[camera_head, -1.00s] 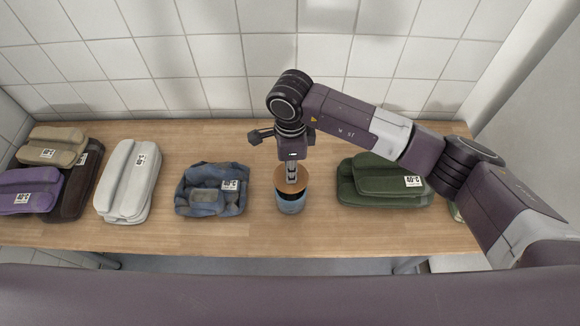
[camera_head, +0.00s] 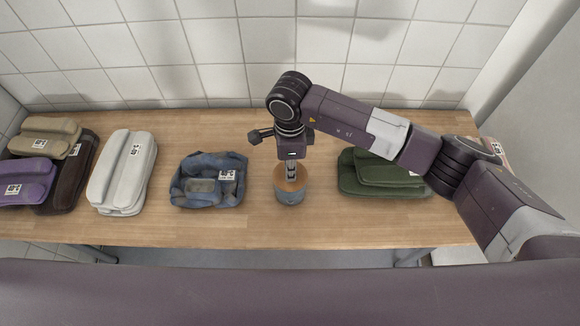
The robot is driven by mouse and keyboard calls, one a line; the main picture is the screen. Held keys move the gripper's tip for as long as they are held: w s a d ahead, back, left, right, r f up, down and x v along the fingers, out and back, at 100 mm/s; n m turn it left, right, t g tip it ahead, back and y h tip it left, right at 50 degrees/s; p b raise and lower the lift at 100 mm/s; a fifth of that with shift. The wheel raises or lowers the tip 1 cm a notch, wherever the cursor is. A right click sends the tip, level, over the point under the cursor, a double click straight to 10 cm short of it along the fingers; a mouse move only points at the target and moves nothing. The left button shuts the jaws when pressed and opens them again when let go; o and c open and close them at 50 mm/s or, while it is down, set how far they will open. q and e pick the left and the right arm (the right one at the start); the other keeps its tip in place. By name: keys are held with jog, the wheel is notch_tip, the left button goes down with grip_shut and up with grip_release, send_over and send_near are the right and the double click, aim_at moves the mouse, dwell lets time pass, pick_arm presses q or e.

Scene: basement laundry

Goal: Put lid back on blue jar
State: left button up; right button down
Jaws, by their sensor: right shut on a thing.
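The blue jar (camera_head: 290,196) stands upright on the wooden table, right of the crumpled blue cloth. The brown wooden lid (camera_head: 282,184) sits level at the jar's mouth; from this angle I cannot tell whether it is fully seated. My right gripper (camera_head: 292,173) points straight down over the jar and is shut on the lid. Its fingertips partly hide the lid's middle. My left gripper is not in view.
On the wooden table (camera_head: 330,232), the crumpled blue cloth (camera_head: 200,190) lies left of the jar. Folded green cloth (camera_head: 360,183) lies to the right, partly behind my right arm. White (camera_head: 122,170), tan (camera_head: 40,140) and purple (camera_head: 25,182) folded cloths lie at the left.

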jog(key=shift+b, duration=0.65)
dwell(0.9)
jog(key=shift+f+b, duration=0.2)
jog(key=shift+b, duration=0.6)
dwell(1.1)
jog(key=c, duration=1.8)
grip_release()
jog(key=shift+o, duration=0.4)
jog(key=o, duration=0.4)
jog(key=shift+r, duration=0.15)
